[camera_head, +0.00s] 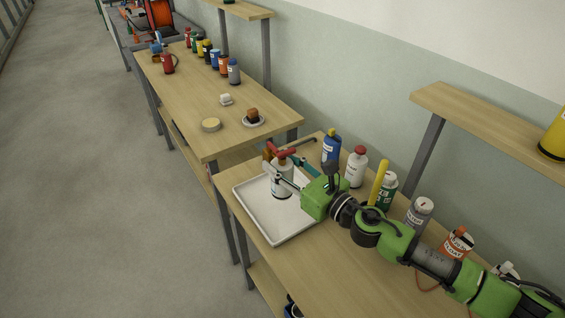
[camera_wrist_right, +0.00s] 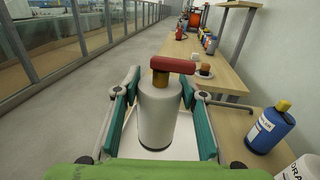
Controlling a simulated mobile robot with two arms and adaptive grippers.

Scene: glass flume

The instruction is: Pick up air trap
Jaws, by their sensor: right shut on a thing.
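The air trap appears to be the pale grey-white cylinder with an amber neck and a red T-shaped top (camera_wrist_right: 158,115). In the head view it is upright at the white tray (camera_head: 250,211), over its far part (camera_head: 282,187). My right gripper (camera_head: 283,180) is shut on its body. In the right wrist view the teal-padded fingers (camera_wrist_right: 160,106) stand on both sides of the cylinder. I cannot tell whether its base touches the tray. My left gripper is not in view.
A blue bottle with a yellow cap (camera_head: 331,149), a white bottle with a red cap (camera_head: 356,168) and several other containers line the wall side of the bench. A second table (camera_head: 190,90) lies beyond, with bottles and small items. The aisle floor (camera_head: 90,180) on the left is clear.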

